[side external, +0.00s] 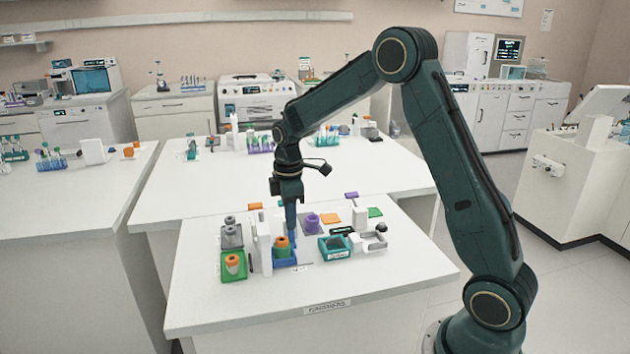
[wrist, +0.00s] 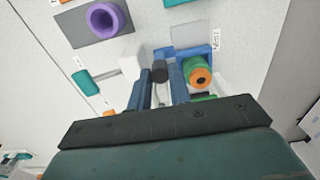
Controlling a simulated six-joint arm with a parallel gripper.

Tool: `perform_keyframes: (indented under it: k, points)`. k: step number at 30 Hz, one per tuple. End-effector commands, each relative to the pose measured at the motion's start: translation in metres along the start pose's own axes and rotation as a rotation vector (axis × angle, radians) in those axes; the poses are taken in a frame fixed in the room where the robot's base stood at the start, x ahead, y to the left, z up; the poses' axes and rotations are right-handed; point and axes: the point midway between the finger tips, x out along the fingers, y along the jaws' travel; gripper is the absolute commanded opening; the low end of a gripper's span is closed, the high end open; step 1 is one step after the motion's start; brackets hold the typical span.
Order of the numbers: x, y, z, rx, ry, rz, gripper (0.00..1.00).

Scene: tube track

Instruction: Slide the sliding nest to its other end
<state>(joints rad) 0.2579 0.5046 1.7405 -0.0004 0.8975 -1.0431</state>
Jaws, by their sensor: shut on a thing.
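My gripper (side external: 291,228) points straight down over the blue sliding nest (side external: 285,262). The nest holds an upright orange and green tube (side external: 282,243). In the wrist view, the blue fingers of my gripper (wrist: 160,92) stand on either side of a dark round knob (wrist: 160,70) and are shut on it. The blue nest (wrist: 196,50) shows just beyond and to the right, with the tube (wrist: 199,74) inside it. The fingers partly hide the knob's lower part, and its join to the nest cannot be made out.
A white upright block (side external: 263,247) stands close left of the nest. A green holder with an orange tube (side external: 233,263) and a grey holder (side external: 231,235) are further left. The table front is clear.

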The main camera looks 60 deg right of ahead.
Motion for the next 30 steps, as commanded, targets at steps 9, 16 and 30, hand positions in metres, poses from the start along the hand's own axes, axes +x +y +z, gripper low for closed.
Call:
perform_keyframes:
  k: [9, 16, 30]
  points:
    - [-0.001, 0.001, 0.014, 0.003, 0.001, 0.003, 0.03]
    - [-0.001, 0.001, 0.023, 0.002, 0.001, 0.004, 0.03]
    - [-0.001, 0.001, 0.030, 0.001, 0.001, 0.002, 0.30]
